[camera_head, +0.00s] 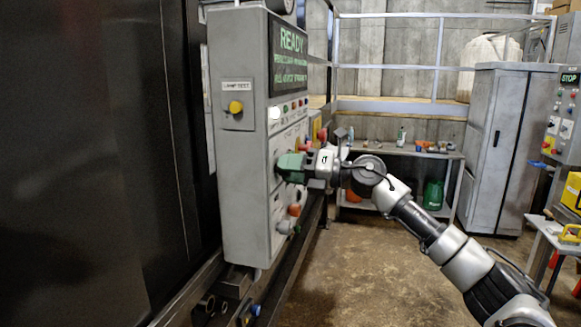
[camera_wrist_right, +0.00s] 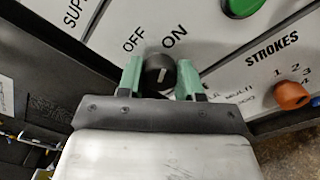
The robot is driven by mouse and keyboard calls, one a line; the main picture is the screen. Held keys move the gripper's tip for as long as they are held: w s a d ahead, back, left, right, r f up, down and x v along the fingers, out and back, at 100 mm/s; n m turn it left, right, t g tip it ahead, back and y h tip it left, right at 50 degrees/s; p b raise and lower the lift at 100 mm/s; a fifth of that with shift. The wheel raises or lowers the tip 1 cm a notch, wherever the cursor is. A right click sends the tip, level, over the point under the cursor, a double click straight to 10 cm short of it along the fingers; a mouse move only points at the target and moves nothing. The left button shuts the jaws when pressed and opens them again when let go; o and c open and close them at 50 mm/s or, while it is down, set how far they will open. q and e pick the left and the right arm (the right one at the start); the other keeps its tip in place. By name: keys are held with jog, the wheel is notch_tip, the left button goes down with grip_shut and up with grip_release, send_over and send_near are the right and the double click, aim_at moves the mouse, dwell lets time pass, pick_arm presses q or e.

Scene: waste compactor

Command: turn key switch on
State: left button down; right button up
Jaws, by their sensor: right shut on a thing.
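The key switch is a black round knob (camera_wrist_right: 158,72) with a pale line across its face. It sits on the white panel below the labels OFF and ON in the right wrist view. The line runs nearly upright in that view, leaning slightly towards ON. In the head view the gripper hides the knob. My left gripper is not in view.
An orange STROKES knob (camera_wrist_right: 291,95) and a green button (camera_wrist_right: 242,6) are close by on the panel. The box's screen (camera_head: 290,60) reads READY. A shelf (camera_head: 408,152) and a grey cabinet (camera_head: 500,145) stand behind. The brown floor (camera_head: 365,270) is open.

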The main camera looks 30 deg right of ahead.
jog(key=o, duration=0.9)
jog(key=shift+b+v, duration=2.75)
jog(key=shift+v, duration=2.65)
